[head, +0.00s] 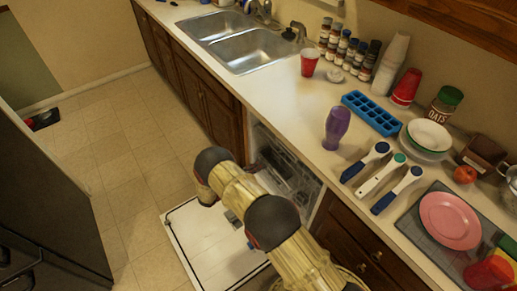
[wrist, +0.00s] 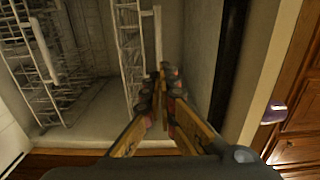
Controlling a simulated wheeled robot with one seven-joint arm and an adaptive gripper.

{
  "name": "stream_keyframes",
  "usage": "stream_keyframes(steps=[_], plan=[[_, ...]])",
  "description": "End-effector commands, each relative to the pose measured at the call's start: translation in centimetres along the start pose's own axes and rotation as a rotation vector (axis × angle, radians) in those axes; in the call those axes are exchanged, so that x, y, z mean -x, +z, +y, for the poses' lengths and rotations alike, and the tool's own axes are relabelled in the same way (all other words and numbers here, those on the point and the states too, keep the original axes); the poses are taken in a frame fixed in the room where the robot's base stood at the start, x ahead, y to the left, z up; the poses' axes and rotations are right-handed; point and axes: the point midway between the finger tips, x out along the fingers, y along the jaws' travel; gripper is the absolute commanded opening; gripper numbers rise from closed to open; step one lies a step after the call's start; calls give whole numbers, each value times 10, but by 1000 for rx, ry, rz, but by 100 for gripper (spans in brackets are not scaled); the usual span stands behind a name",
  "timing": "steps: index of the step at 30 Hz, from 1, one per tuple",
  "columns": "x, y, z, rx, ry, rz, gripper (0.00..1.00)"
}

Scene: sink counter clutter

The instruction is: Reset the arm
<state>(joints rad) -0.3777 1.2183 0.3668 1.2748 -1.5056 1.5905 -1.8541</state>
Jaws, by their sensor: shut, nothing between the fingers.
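My arm (head: 275,222) reaches over the open dishwasher door (head: 215,245) in the head view. My gripper's fingertips are hidden behind the arm there. In the wrist view my gripper (wrist: 163,88) is shut and empty, its fingertips together in front of the open dishwasher. The dishwasher's inside (wrist: 100,110) shows white wire racks (wrist: 45,60) at the left and a narrow rack part in the middle. I cannot tell whether the fingertips touch a rack.
The counter holds a purple bottle (head: 337,127), a blue ice tray (head: 371,113), a pink plate (head: 450,220), a red cup (head: 309,63) and several spice jars. Wooden cabinets (head: 355,240) flank the dishwasher. A dark appliance (head: 45,200) stands at the left; the tiled floor (head: 125,150) between is clear.

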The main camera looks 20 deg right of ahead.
Motion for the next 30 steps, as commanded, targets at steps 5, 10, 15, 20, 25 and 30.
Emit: stream_keyframes(steps=[5, 10, 15, 20, 25, 30], plan=[[2, 0, 0, 0, 0, 0, 0], [2, 0, 1, -56, 2, 0, 0], [2, -11, 19, -264, 62, 40, 0], [6, -60, 50, -444, 126, 169, 0], [17, -104, 50, -663, 161, 343, 0], [32, -135, 24, -921, 168, 550, 0]])
